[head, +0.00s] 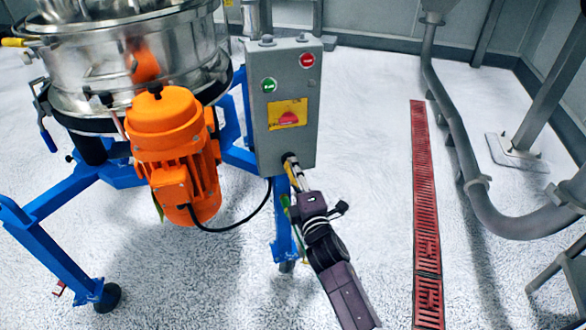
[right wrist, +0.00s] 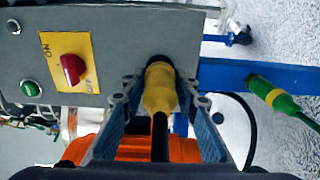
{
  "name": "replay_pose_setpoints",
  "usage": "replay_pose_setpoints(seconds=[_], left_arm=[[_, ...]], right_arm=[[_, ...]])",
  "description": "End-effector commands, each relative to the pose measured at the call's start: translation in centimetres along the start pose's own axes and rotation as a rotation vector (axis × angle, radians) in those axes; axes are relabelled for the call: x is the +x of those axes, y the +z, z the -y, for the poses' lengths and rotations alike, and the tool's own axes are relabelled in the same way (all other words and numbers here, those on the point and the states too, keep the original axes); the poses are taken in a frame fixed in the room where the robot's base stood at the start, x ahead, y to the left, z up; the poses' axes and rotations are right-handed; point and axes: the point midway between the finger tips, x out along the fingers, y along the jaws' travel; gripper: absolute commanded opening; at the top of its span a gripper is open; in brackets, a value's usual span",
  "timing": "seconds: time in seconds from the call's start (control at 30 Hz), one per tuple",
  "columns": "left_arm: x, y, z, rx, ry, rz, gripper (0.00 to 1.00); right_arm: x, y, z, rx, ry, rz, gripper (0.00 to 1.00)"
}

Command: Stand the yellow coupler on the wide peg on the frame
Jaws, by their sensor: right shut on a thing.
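The yellow coupler (right wrist: 161,88) with its black cable is between the fingers of my right gripper (head: 295,172), which is shut on it. In the right wrist view its far end meets a black socket (right wrist: 159,63) at the edge of the grey control box (right wrist: 100,22). I cannot tell whether it is fully seated there. The blue frame (right wrist: 228,74) passes beside the gripper, and a green coupler (right wrist: 272,94) sits against it on the right. The wide peg cannot be made out in either view. My left gripper is not in view.
The orange motor (head: 172,140) hangs left of the box, below the steel sifter drum (head: 125,55). A black cable (head: 245,217) loops between motor and box. The floor is open on the right up to a red drain grate (head: 425,200) and a grey pipe (head: 455,140).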

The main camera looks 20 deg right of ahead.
Motion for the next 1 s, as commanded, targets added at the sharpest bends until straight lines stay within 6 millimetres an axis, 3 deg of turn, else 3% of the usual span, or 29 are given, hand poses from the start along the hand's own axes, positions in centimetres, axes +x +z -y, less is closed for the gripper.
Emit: replay_pose_setpoints(seconds=[1.0], left_arm=[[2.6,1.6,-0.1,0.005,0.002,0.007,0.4]], right_arm=[[-4.0,0.0,-0.1,0.001,0.001,0.0,0.0]])
